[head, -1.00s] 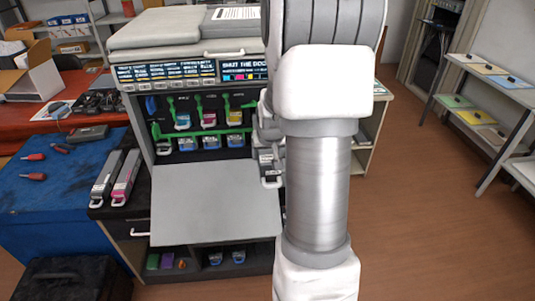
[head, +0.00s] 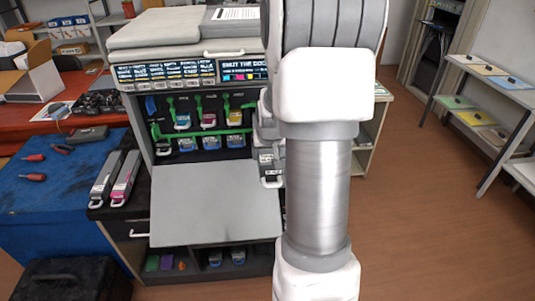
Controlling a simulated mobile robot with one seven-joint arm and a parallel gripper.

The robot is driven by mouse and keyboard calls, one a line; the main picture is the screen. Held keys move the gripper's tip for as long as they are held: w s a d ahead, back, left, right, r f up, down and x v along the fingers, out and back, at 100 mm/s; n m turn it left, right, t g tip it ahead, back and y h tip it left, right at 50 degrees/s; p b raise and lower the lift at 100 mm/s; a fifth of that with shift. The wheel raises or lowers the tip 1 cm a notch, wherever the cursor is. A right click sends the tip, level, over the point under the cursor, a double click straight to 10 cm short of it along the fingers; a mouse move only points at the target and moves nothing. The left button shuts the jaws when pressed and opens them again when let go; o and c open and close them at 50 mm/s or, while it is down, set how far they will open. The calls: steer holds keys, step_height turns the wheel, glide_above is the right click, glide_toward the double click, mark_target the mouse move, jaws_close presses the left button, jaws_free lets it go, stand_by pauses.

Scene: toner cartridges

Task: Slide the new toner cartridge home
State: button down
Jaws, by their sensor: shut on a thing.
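The printer (head: 185,30) stands with its front door (head: 215,205) folded down. In its dark bay, cyan (head: 182,120), magenta (head: 209,119) and yellow (head: 235,115) units sit behind green levers. My gripper (head: 268,128) is at the right side of the bay, mostly hidden behind my arm. It is shut on a grey toner cartridge (head: 270,166), whose labelled end and pale handle show beside my arm. Its far end and its slot are hidden, so I cannot tell how it sits relative to the bay.
Two more cartridges, one grey (head: 104,180) and one with a magenta label (head: 125,180), lie on the dark stand left of the door. A blue table (head: 40,205) holds red-handled tools. A shelf (head: 500,150) stands at the right, with open floor before it.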

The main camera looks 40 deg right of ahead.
steer(key=shift+w+r, duration=0.1)
steer(key=shift+w+d, duration=0.6)
steer(key=shift+w, duration=0.3)
steer(key=shift+w+d, duration=0.6)
steer(key=shift+w, duration=0.35)
steer(key=shift+w+d, duration=0.5)
steer(key=shift+w, duration=0.3)
steer(key=shift+w+d, duration=0.45)
steer(key=shift+w, duration=0.35)
stand_by(0.5)
jaws_free()
